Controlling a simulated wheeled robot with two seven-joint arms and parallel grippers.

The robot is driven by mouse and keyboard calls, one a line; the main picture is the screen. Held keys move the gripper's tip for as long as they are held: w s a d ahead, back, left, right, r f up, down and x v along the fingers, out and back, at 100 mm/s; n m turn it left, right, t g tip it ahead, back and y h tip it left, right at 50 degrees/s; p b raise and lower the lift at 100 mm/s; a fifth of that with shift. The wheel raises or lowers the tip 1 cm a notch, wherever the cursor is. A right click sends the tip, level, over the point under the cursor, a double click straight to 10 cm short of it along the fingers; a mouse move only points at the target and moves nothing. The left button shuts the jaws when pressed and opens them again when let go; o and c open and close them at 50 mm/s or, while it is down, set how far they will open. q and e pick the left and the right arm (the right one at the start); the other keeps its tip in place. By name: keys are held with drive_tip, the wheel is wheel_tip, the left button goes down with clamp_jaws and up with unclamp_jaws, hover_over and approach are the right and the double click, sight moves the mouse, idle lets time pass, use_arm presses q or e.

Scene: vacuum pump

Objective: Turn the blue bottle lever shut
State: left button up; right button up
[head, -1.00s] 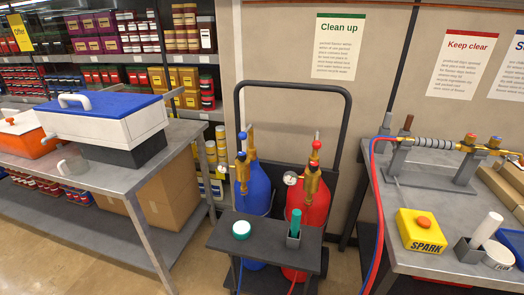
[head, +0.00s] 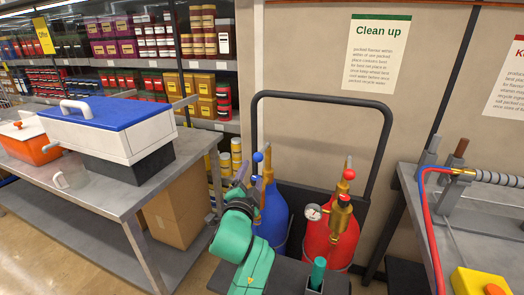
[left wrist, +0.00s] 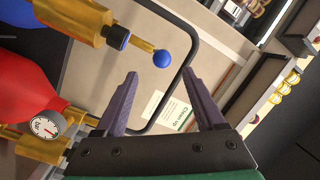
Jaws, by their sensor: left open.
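The blue bottle (head: 273,218) stands on the cart with a brass valve on top. Its lever ends in a blue ball (head: 257,157), which also shows in the left wrist view (left wrist: 162,58) on a short brass rod. My left gripper (head: 240,179) is just left of the valve in the head view, with its purple fingers pointing up. In the left wrist view its fingers (left wrist: 160,74) are apart and empty, and the blue ball appears in line with the gap, near the fingertips. I cannot tell whether it is between them. My right gripper is out of view.
The red bottle (head: 320,236) with its gauge (head: 313,212) stands right of the blue one. The cart's dark handle (head: 322,97) arches behind both. A left table (head: 108,196) holds a blue-lidded box. A right bench holds a yellow box (head: 478,282).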

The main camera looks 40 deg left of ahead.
sight(260, 152)
use_arm(q)
drive_tip(key=w+a, duration=0.1)
drive_tip(key=w, duration=0.1)
drive_tip(key=w+a+r+p, duration=0.1)
drive_tip(key=w, duration=0.1)
drive_tip(key=shift+a+r, duration=0.1)
drive_tip(key=shift+a, duration=0.05)
drive_tip(key=x, duration=0.5)
drive_tip(key=f+p+x, duration=0.1)
drive_tip(key=x, duration=0.1)
drive_tip(key=shift+w+a, duration=0.15)
drive_tip(key=shift+w, duration=0.35)
drive_tip(key=shift+r, duration=0.1)
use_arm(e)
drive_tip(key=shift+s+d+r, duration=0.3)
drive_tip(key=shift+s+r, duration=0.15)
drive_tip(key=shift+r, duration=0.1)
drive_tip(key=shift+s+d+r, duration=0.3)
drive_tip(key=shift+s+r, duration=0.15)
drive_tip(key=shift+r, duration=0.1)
use_arm(q)
drive_tip(key=shift+c, duration=0.3)
drive_tip(key=shift+a, duration=0.1)
drive_tip(key=c, duration=1)
clamp_jaws()
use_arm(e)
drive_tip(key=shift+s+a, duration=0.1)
